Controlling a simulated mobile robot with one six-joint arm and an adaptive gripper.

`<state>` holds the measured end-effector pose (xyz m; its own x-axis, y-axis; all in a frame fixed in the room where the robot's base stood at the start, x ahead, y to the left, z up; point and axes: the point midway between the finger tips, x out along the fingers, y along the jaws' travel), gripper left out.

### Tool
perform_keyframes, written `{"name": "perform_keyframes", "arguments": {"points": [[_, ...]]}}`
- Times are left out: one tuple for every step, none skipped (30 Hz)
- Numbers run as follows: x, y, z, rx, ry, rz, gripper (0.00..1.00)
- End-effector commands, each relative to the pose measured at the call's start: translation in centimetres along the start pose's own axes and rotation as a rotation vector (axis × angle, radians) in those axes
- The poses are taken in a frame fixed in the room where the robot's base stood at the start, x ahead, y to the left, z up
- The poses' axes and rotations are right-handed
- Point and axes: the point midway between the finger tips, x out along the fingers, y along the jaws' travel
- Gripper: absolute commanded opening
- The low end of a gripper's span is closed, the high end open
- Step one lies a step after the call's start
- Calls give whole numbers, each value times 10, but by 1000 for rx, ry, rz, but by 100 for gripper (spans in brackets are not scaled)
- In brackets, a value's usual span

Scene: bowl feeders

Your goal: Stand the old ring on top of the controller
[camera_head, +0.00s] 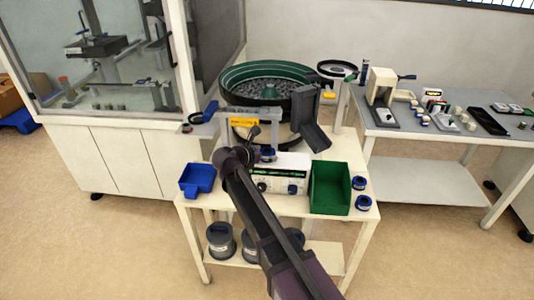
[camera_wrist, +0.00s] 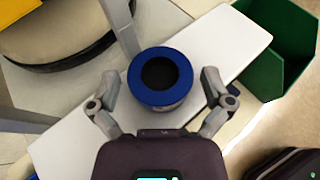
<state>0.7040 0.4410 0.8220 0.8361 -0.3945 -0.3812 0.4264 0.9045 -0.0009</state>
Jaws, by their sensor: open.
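The controller (camera_head: 285,163) is a white box with a green display strip and knobs on its front, in the middle of the table. A blue ring with a dark centre, which I take for the old ring (camera_wrist: 137,77), appears upright on the controller's white top (camera_wrist: 228,38). It also shows in the head view (camera_head: 268,155). My gripper (camera_wrist: 161,84) is open, with one finger on each side of the ring and visible gaps between. In the head view, my arm hides part of the controller's left side.
A green bin (camera_head: 329,190) stands right of the controller, with two similar blue rings (camera_head: 359,183) (camera_head: 363,203) beside it. A blue bin (camera_head: 197,180) is at left. The bowl feeder (camera_head: 265,75), its dark chute (camera_head: 311,125) and a metal bracket stand close behind.

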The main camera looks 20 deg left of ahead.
Motion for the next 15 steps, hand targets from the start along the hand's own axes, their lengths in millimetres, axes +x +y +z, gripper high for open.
{"name": "perform_keyframes", "arguments": {"points": [[-1,0,2,0,0,0,100],[-1,0,3,0,0,0,100],[-2,0,4,0,0,0,100],[-5,0,3,0,0,1,100],[-8,0,3,0,0,1,100],[-12,0,4,0,0,1,100],[-15,0,4,0,0,1,100],[-18,0,4,0,0,1,100],[-24,-1,4,0,0,1,100],[-29,-1,4,0,0,1,100],[-33,-1,4,0,0,1,100],[-39,-1,5,-1,0,2,100],[-44,-1,5,-1,0,2,100],[-49,-1,5,-1,0,2,100],[-56,-1,5,-1,0,2,100]]}}
